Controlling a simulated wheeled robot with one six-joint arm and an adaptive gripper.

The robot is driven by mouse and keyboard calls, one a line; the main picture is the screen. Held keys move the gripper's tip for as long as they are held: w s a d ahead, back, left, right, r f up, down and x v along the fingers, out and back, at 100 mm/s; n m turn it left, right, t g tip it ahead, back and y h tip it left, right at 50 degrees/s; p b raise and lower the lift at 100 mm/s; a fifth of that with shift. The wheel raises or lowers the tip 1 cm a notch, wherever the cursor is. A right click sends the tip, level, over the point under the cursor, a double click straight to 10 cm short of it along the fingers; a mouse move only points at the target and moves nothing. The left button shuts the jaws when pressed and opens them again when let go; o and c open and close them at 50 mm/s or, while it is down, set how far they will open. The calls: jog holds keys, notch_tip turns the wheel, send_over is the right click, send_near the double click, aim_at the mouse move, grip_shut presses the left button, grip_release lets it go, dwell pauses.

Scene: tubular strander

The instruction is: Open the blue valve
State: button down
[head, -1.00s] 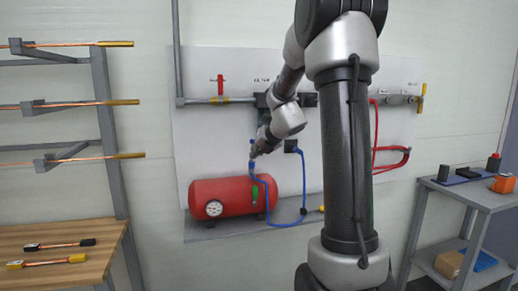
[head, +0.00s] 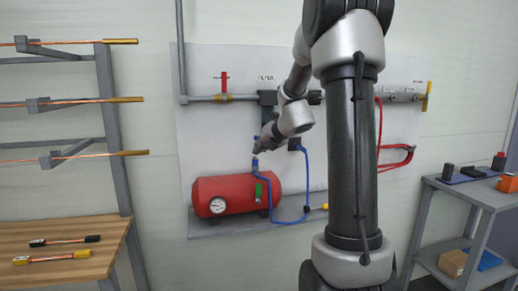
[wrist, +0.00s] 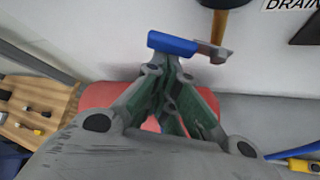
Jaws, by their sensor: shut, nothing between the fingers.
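The blue valve handle (wrist: 172,43) shows in the wrist view as a short bar lying crosswise, with a grey-brown metal piece at its right end. My gripper (wrist: 170,68) is shut and empty, its fingertips just below the blue handle in that view. I cannot tell whether they touch it. In the head view my gripper (head: 257,151) is in front of the white panel, above the red tank. The valve is mostly hidden there by my gripper.
The red tank (head: 238,191) with a gauge sits on a grey ledge below. A blue hose (head: 274,200) loops beside it. A red-handled valve (head: 224,82) is on the pipe above. A wooden table (head: 60,243) stands left and a grey cart (head: 475,190) right.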

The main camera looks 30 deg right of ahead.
jog(key=d+r+m+t+y, duration=0.1)
jog(key=m, duration=0.1)
jog(key=d+r+m+t+y, duration=0.1)
jog(key=r+m+t+y, duration=0.1)
jog(key=d+r+m+t+y, duration=0.1)
jog(key=m+y, duration=0.1)
jog(key=shift+s+r+m+t, duration=0.2)
jog(key=shift+s+m+t, duration=0.1)
jog(key=shift+s, duration=0.1)
dwell(0.4)
dwell(0.4)
jog(key=shift+d, duration=0.1)
